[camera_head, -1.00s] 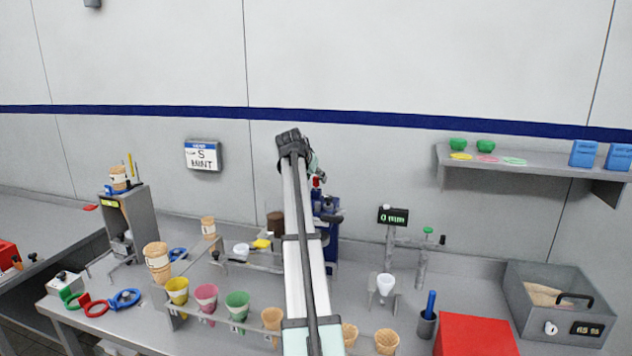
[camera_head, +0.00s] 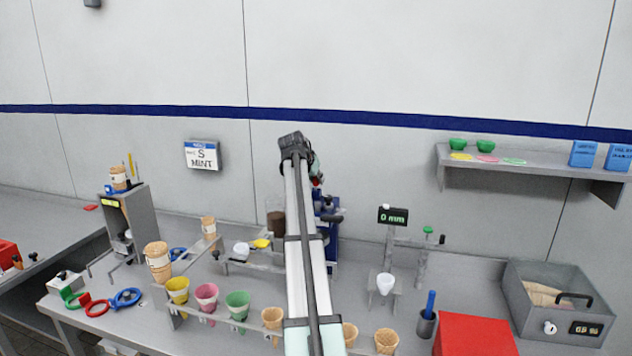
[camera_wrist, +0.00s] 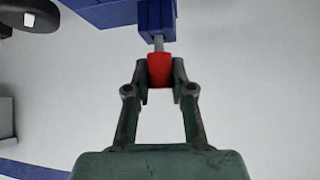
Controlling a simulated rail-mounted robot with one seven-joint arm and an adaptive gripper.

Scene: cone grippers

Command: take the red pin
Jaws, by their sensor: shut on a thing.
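The red pin (camera_wrist: 160,70) shows in the wrist view as a red head on a grey shaft that runs into a blue block (camera_wrist: 157,18). My gripper (camera_wrist: 160,80) is shut on the red head, one finger on each side of it. In the head view my arm covers most of the blue machine (camera_head: 331,240), and the gripper and the pin are largely hidden behind the arm's end.
A rack with coloured cups and cones, including a green cup (camera_head: 238,304), stands before the machine. A red box (camera_head: 475,335) and a grey bin (camera_head: 545,280) are at right. A shelf (camera_head: 535,172) is on the wall. The space above the counter is open.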

